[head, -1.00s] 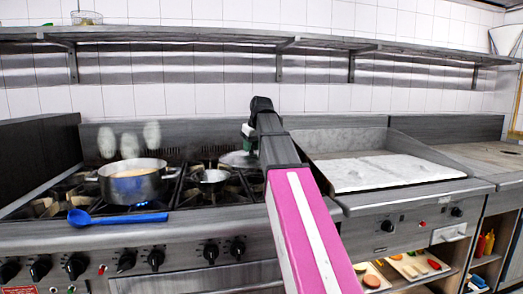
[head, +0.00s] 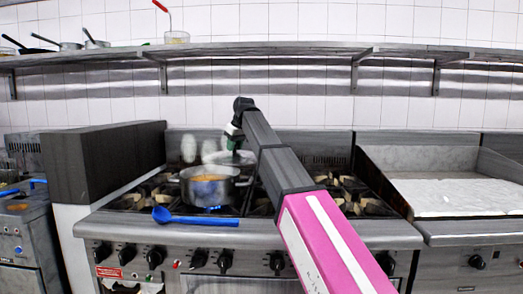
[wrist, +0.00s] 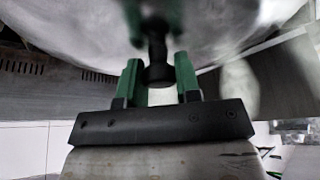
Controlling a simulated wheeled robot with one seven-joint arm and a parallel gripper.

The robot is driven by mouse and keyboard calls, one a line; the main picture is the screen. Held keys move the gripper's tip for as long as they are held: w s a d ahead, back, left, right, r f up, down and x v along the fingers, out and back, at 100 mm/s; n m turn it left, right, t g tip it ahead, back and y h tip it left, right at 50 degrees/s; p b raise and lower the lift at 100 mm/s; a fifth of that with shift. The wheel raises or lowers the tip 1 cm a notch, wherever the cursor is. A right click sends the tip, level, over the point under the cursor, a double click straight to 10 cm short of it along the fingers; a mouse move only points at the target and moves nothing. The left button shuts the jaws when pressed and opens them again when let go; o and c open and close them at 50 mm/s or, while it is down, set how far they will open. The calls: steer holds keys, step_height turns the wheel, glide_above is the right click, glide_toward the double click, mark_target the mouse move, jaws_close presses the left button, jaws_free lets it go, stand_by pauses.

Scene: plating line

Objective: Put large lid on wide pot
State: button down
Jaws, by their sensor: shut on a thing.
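The wide pot (head: 207,190) is a steel pot with side handles on the left part of the stove, with orange-brown contents showing. The large lid (head: 240,158) is pale and round; in the head view it appears just above and behind the pot's right rim. My gripper (head: 234,143) is shut on the lid's knob. In the wrist view the green fingers (wrist: 158,85) stand either side of the black knob (wrist: 157,62), under the lid's pale surface (wrist: 75,30). The exact gap between lid and pot cannot be told. The pot is out of the wrist view.
A blue spoon (head: 195,218) lies on the stove's front edge. White steam puffs (head: 188,149) hang over the pot. A dark side panel (head: 105,170) rises left of the stove. A griddle (head: 465,198) is at right, and a wall shelf (head: 300,50) runs above.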

steer(key=r+n, duration=0.1)
glide_above(210, 157)
steer(key=w, duration=0.2)
steer(key=shift+s+a, duration=0.25)
steer(key=shift+a, duration=0.05)
steer(key=shift+f, duration=2.8)
steer(key=shift+f, duration=0.4)
steer(key=shift+c, duration=1.3)
jaws_free()
steer(key=shift+r, duration=4)
